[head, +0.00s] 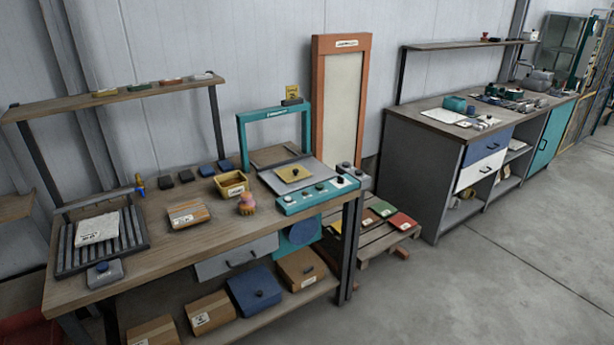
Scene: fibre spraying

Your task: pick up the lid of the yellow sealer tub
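An open yellow tub (231,186) with a pale label on its front stands on the left workbench, just left of the teal-framed machine. A flat yellow lid (288,176) with a small dark knob lies on the grey plate of that machine, apart from the tub and to its right. The tub's inside is too small to make out. My gripper is not in view.
The teal-framed machine (297,203) has a raised frame behind the lid and a knobbed control panel in front. A pink-and-orange object (246,204), a cardboard box (188,215) and a slatted rack (72,261) share the workbench (160,257). The floor (480,295) is clear at right.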

